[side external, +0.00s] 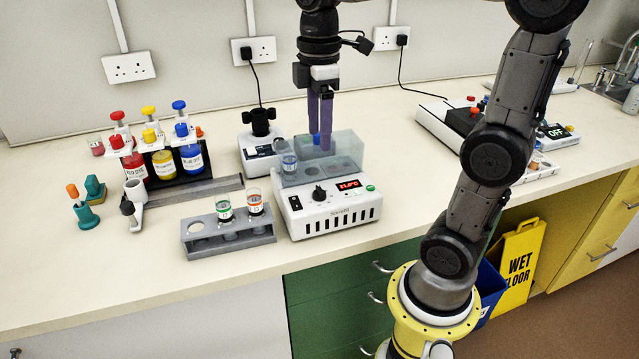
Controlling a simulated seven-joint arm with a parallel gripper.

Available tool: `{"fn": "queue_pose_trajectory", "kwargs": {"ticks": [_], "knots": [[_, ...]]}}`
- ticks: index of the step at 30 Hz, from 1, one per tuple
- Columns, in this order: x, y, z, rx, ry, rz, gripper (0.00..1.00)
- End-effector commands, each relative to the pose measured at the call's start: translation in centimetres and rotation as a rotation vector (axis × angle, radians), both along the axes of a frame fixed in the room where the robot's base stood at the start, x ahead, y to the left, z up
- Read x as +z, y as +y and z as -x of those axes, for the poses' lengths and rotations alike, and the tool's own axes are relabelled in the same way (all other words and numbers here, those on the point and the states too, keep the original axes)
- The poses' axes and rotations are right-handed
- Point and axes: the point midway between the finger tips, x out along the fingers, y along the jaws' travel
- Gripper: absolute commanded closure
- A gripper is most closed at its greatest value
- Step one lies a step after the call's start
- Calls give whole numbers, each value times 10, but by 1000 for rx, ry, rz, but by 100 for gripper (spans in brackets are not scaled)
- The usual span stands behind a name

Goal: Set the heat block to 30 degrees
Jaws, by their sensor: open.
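The white heat block (300,222) stands near the bench's front edge, left of my arm's base. Its front has a black knob (319,193), a black switch (295,203), a red-lit display (352,185) too small to read surely, and a green button (370,188). A grey, clear-walled top (345,150) holds a vial (289,163) at its left. My gripper (319,146) points down with purple fingers, open, above or behind this top, apart from the knob. A small blue thing shows by the fingertips; I cannot tell whether it touches them.
A grey rack (192,243) with two vials stands left of the heat block. Dye bottles (163,163) stand at the back left. A vortex-like device (246,142) is behind the block. Another white device (440,113) is at right. Bench between is clear.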

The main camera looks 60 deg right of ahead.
Motion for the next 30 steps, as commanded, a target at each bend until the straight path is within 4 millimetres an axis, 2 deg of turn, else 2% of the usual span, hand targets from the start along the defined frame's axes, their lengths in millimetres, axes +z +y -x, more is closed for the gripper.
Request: {"fn": "queue_pose_trajectory", "kwargs": {"ticks": [12,18,24,30], "knots": [[-79,1,2,0,5,-1,36],[-110,1,1,0,3,0,36],[-125,1,1,0,0,0,36],[-127,1,1,0,0,0,36]]}}
